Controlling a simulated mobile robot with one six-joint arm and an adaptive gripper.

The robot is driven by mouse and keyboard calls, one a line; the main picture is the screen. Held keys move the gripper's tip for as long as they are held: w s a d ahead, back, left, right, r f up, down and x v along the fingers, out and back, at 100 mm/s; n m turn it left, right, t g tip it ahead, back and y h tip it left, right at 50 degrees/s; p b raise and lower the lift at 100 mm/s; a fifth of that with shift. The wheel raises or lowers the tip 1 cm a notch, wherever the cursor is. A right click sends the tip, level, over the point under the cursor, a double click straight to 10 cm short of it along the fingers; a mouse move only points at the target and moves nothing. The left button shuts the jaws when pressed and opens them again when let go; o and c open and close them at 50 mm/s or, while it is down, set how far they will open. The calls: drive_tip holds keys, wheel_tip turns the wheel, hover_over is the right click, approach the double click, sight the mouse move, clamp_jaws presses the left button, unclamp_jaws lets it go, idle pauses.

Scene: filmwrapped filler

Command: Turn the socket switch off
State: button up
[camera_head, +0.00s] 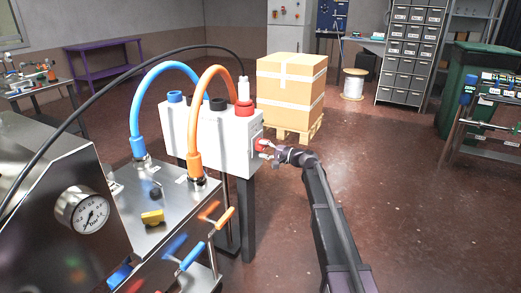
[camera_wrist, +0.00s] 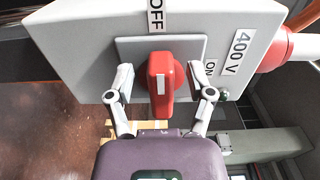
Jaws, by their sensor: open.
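The socket switch (camera_wrist: 160,88) is a red rotary handle on a grey plate (camera_wrist: 188,47) on the white socket box (camera_wrist: 75,45). Its handle stands upright in the wrist view, its white mark in line with the OFF label (camera_wrist: 157,14) above. The ON label (camera_wrist: 210,68) is to the right. My gripper (camera_wrist: 159,76) is open, one finger on each side of the handle, with visible gaps. In the head view, my gripper (camera_head: 271,151) is at the box's right side, by the red switch (camera_head: 262,145).
Blue (camera_head: 150,82) and orange (camera_head: 207,82) cables arch in front of the box. A steel machine with a gauge (camera_head: 86,212) stands at the left. A carton (camera_head: 285,90) on a pallet stands behind.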

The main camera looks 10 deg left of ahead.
drive_tip(key=v, duration=1)
drive_tip(key=shift+d, duration=0.35)
drive_tip(key=shift+s, duration=0.1)
drive_tip(key=s+d+f+n+g+h, duration=0.2)
drive_tip(key=s+f+h, duration=0.2)
drive_tip(key=s+f, duration=0.45)
drive_tip(key=s+d+f+n+g+h, duration=0.1)
drive_tip(key=s+d+f+g+h, duration=0.3)
drive_tip(key=s, duration=0.7)
drive_tip(key=s+d+f+h, duration=0.3)
drive_tip(key=s+d+h, duration=0.2)
drive_tip(key=s, duration=0.3)
drive_tip(key=s+d+f+h, duration=0.2)
drive_tip(key=s+d+h, duration=0.2)
drive_tip(key=s+d, duration=0.25)
wheel_tip(320, 180, up, 33)
drive_tip(key=p, duration=3.4)
drive_tip(key=shift+s+a+n, duration=0.3)
drive_tip(key=shift+s+n, duration=0.1)
drive_tip(key=shift+s, duration=0.05)
